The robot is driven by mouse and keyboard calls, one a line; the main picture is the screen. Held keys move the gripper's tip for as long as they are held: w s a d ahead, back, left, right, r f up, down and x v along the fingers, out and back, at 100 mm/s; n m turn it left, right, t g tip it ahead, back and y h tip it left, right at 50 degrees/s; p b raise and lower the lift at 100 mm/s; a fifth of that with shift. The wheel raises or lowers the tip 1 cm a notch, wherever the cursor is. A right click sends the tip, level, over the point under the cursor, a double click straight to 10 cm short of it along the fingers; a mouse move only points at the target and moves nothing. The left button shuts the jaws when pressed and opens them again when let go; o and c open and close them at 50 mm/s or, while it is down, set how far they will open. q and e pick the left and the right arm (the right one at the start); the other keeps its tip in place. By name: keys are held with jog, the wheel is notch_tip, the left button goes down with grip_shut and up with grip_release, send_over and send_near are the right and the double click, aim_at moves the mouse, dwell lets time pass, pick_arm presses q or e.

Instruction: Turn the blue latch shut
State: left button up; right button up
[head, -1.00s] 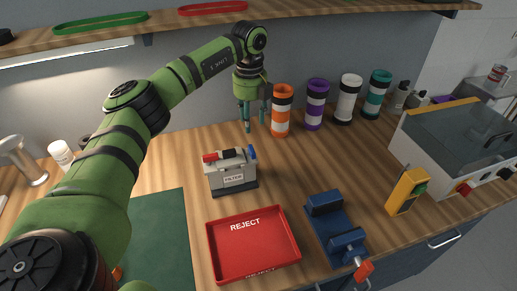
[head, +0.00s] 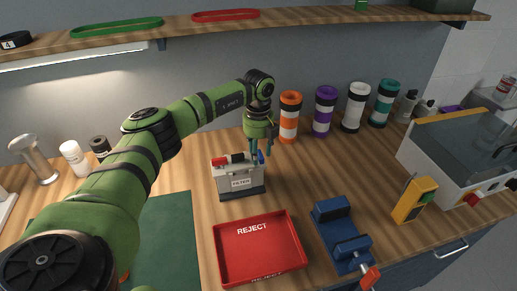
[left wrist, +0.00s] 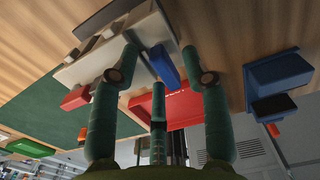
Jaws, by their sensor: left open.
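The filter box (head: 238,182) is light grey with a dark base and a FILTER label, and stands on the wooden bench. A small blue latch (head: 261,157) is upright at its right end. A red part (head: 219,161) and a black part sit along its top. My left gripper (head: 260,150) points down, open, right above the box's right end, close to the latch. In the left wrist view the blue latch (left wrist: 165,67) shows between the spread fingers. Whether a finger touches it, I cannot tell. My right gripper is not in view.
The red REJECT tray (head: 219,262) lies in front of the box, with a blue clamp (head: 331,210) to its right. Orange (head: 290,117), purple, white and teal banded tubes stand behind. A yellow device (head: 414,200) and a glass-lidded machine are at the right.

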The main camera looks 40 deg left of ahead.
pick_arm(q)
grip_shut()
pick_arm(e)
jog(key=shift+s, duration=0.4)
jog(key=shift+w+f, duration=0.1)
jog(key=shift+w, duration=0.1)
